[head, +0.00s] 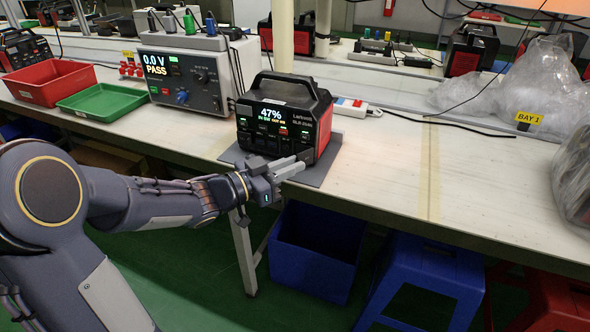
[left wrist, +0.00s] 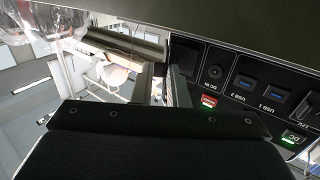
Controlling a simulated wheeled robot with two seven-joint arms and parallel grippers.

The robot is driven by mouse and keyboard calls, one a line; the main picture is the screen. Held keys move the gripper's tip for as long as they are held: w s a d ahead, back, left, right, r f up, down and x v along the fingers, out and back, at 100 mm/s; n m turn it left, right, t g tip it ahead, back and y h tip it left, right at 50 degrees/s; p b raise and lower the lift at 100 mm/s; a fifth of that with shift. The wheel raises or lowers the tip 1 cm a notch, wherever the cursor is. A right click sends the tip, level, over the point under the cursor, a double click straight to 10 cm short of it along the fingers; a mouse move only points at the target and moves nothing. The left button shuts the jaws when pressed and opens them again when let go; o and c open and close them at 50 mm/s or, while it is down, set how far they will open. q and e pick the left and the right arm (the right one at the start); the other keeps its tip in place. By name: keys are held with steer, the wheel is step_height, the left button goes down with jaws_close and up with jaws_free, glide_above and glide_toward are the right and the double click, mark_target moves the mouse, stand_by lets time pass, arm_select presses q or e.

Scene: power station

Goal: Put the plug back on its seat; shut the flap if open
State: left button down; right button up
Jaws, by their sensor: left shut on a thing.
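The power station (head: 283,120), black with red sides, stands on a grey mat (head: 322,172) at the table's front edge. Its lit screen reads 47%. My left gripper (head: 292,167) is low in front of its right front corner, its fingers nearly closed. In the left wrist view the fingers (left wrist: 163,88) reach up beside the front panel (left wrist: 232,72), close to the DC IN port (left wrist: 215,72) and a dark square part (left wrist: 185,54). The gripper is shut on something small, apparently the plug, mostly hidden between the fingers. I cannot make out the flap's state. My right gripper is not in view.
A tester reading PASS (head: 185,75) stands behind and left. Green (head: 103,103) and red (head: 50,82) trays lie further left. A white power strip (head: 352,107) is behind the station. A blue bin (head: 313,250) is below.

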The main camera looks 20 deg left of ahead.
mark_target(305, 157)
arm_select(q)
steer(key=m+g+h+p, duration=0.1)
steer(key=a+m+g+h+p, duration=0.1)
steer(key=w+m+g+h+p, duration=0.1)
steer(key=shift+w+a+r+h, duration=0.1)
steer(key=shift+a+r+h, duration=0.05)
steer(key=shift+a+h, duration=0.2)
steer(key=shift+w+a+m+g+h+p, duration=0.2)
steer(key=shift+m+g+h+p, duration=0.3)
steer(key=shift+g, duration=0.25)
steer(key=shift+w+a+m+g+h+p, duration=0.1)
steer(key=shift+w+m+g+h+p, duration=0.2)
steer(key=shift+m+g, duration=0.4)
steer(key=shift+g, duration=0.35)
steer(key=c, duration=1.5)
jaws_free()
steer(key=shift+d, duration=0.15)
steer(key=shift+c, duration=0.2)
steer(key=shift+o, duration=0.3)
steer(key=p+v, duration=0.1)
steer(key=v, duration=0.7)
steer(key=shift+f, duration=0.2)
